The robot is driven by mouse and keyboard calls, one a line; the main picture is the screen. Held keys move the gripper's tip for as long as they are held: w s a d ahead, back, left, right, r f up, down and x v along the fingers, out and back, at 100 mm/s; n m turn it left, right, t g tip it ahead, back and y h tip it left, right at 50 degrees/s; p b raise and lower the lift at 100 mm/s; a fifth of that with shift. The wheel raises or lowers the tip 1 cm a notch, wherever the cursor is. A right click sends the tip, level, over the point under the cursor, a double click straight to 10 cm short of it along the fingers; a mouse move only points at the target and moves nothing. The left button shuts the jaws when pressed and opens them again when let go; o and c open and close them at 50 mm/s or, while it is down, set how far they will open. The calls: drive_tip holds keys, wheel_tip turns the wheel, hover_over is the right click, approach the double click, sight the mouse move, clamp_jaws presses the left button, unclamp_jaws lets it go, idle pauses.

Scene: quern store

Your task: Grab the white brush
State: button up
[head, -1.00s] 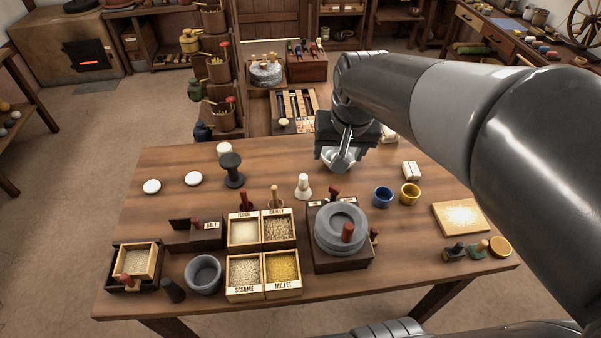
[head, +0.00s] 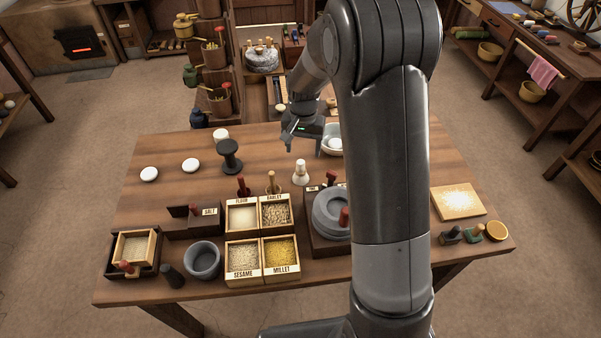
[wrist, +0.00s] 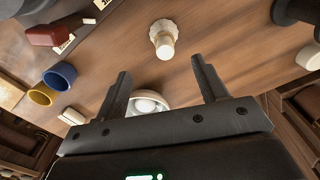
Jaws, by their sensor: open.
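The white brush (head: 300,174) stands upright on the wooden table, behind the labelled grain boxes and left of the round grey quern. It also shows in the wrist view (wrist: 163,40), top centre, with its pale handle and wider ruffled part. My gripper (head: 304,148) is open and empty above the far part of the table, a little behind the brush. In the wrist view my two fingers (wrist: 160,68) are spread apart, and the brush lies beyond their tips, roughly centred between them. The brush is not touched.
A black spool (head: 230,157) stands left of the brush. The quern (head: 327,212) is in front. Blue (wrist: 60,75) and yellow (wrist: 41,94) cups show in the wrist view.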

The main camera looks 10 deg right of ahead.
sight(300, 170)
wheel_tip(300, 170, down, 6)
drive_tip(key=shift+r, duration=0.25)
drive_tip(key=shift+w+a+f, duration=0.1)
drive_tip(key=shift+a+f, duration=0.1)
drive_tip(key=shift+f, duration=1.15)
drive_tip(key=shift+w+a+f, duration=0.1)
drive_tip(key=shift+a+f, duration=0.05)
drive_tip(key=shift+f, duration=1.2)
drive_tip(key=c, duration=1.1)
drive_tip(key=shift+o, duration=0.2)
drive_tip(key=shift+r, duration=0.1)
